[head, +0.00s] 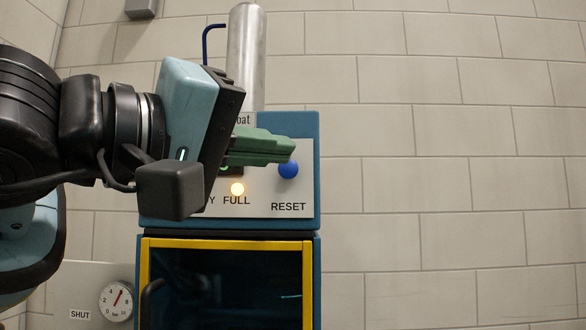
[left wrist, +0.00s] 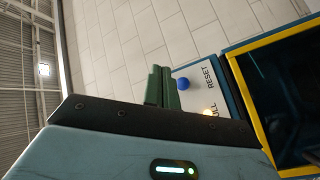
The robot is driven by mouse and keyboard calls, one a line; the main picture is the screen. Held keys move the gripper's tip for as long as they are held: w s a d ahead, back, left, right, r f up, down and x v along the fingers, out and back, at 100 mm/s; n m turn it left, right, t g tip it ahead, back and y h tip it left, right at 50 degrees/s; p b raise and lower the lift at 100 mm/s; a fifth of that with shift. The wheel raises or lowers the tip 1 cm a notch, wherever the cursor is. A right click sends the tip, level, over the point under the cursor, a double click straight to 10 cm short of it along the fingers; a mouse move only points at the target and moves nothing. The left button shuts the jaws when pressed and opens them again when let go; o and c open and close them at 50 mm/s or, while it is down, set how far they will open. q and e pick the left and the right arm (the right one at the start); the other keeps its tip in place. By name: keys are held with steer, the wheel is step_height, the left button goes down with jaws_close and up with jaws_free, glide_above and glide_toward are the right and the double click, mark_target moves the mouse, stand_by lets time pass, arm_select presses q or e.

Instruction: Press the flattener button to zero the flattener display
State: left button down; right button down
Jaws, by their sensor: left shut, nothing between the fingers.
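The blue round button (head: 288,170) sits above the word RESET on the white panel (head: 303,195) of the blue machine. My left gripper (head: 290,148) has green fingers, shut and empty, pointing right just above the button and partly overlapping its top edge in the head view. I cannot tell whether they touch it. In the left wrist view the button (left wrist: 183,84) shows to the right of the fingers (left wrist: 162,72). A display is not visible; my gripper hides the panel's upper left. My right gripper is in neither view.
A yellow light (head: 237,188) glows above the word FULL. Below is a yellow-framed dark window (head: 230,280). A metal cylinder (head: 247,60) stands on top. A pressure gauge (head: 117,301) is at the lower left. The tiled wall (head: 450,170) is bare at the right.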

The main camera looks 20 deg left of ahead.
arm_select(q)
glide_toward(288, 169)
steer(key=shift+w+d, duration=2.05)
steer(key=shift+d, duration=0.45)
steer(key=shift+r, duration=0.4)
steer(key=shift+w, duration=0.15)
steer(key=shift+w+a, duration=0.1)
steer(key=shift+w, duration=0.2)
